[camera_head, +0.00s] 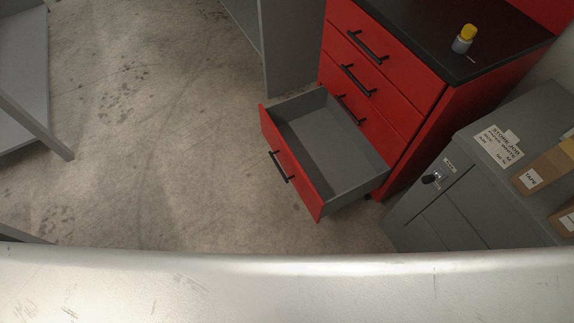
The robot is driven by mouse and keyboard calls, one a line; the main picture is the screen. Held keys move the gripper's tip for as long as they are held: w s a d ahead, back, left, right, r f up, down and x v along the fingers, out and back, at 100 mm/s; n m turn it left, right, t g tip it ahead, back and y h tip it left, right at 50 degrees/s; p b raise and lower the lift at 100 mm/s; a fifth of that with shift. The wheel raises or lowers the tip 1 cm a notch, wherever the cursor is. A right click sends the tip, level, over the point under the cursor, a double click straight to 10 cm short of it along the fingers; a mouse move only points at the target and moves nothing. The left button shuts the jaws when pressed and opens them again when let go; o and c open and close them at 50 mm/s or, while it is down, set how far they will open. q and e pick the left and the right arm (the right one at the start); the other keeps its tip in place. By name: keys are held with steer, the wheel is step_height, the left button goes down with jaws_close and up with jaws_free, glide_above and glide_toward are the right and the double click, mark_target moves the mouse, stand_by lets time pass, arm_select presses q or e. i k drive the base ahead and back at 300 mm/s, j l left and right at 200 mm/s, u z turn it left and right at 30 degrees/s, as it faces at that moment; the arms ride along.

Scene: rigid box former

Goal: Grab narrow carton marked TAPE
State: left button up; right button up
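A narrow brown carton (545,170) with a white label reading TAPE lies on top of the grey cabinet (470,180) at the right of the head view. It sits beside a paper sign (497,146) on the same top. A second brown carton (566,222) with a pale label is cut off by the right edge, below the first. Neither of my grippers shows in the head view, so their state is hidden.
A red drawer cabinet (433,122) has its bottom drawer (325,150) pulled out and empty, jutting over the floor. A yellow-capped bottle (464,39) stands on its black top. Grey furniture (28,120) stands at the left. The middle floor (150,170) is clear.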

mark_target(557, 161)
steer(key=z, duration=1.8)
